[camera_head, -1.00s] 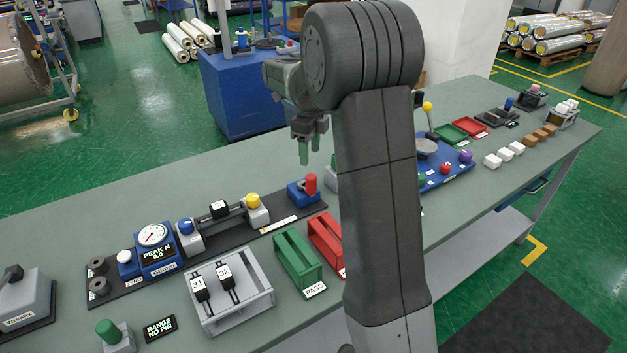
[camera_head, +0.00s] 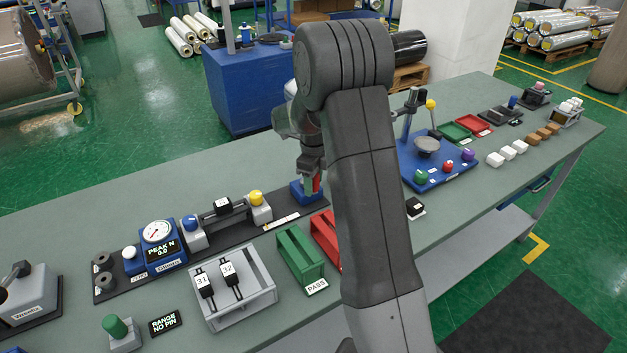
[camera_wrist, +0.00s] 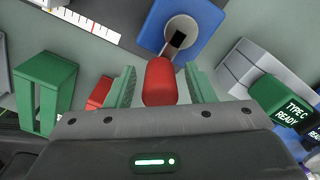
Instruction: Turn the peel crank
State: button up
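The peel crank has a blue base (camera_head: 300,196) on the dark rail and an upright red handle (camera_head: 316,186), partly covered by my gripper. In the wrist view, the red handle (camera_wrist: 160,82) joins a pale round hub (camera_wrist: 182,34) on the blue base (camera_wrist: 205,22). My gripper (camera_head: 310,184) is lowered at the crank. In the wrist view, its green fingers (camera_wrist: 160,72) stand on either side of the red handle, with a narrow gap on each side. The gripper is open and holds nothing.
A gauge (camera_head: 157,236) stands at the rail's left end. A green PASS bin (camera_head: 300,258) and a red bin (camera_head: 324,236) stand in front of the crank. A grey rack (camera_head: 232,290) is left of them. A blue plate with knobs (camera_head: 437,160) lies to the right.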

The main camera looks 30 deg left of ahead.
jog(key=c, duration=0.8)
